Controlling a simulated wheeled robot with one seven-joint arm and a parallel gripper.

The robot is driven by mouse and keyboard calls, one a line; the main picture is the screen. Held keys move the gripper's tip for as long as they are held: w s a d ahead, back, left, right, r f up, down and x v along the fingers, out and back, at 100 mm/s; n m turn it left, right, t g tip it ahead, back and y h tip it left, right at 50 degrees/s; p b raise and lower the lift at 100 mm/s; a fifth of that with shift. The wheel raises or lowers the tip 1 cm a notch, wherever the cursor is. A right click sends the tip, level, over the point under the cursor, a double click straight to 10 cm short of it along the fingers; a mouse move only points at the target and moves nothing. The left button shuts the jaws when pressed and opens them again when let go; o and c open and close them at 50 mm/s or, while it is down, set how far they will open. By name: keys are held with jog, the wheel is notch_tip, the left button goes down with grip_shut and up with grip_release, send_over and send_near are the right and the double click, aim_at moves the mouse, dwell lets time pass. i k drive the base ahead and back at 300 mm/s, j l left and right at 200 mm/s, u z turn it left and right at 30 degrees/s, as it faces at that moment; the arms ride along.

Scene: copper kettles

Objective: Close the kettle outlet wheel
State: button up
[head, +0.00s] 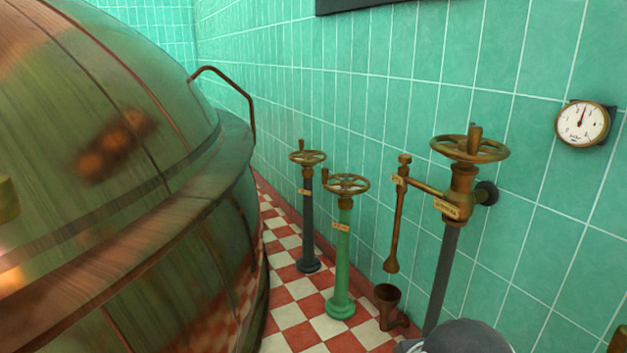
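Three brass handwheels stand along the tiled wall, and their tags are too small to read, so I cannot tell which is the kettle outlet wheel. The largest handwheel (470,149) sits nearest, flat on a brass valve body (461,188) with a tag (447,208) and a dark post below. A smaller handwheel (346,184) tops a green post (343,255). Another handwheel (307,157) tops a dark post (308,225) farther back. Each wheel has an upright knob. My gripper does not show; a rounded grey part at the bottom edge looks like my arm.
A large copper kettle (110,180) with a curved rail (235,84) fills the left. A thin brass pipe (398,225) hangs over a small cup-shaped drain (388,303). A round gauge (583,125) is on the wall. A strip of checkered floor (291,316) lies between kettle and posts.

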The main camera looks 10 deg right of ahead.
aim_at(345, 185)
jog(key=i+j+z, duration=0.45)
jog(key=i+j, duration=0.7)
jog(key=i, duration=0.15)
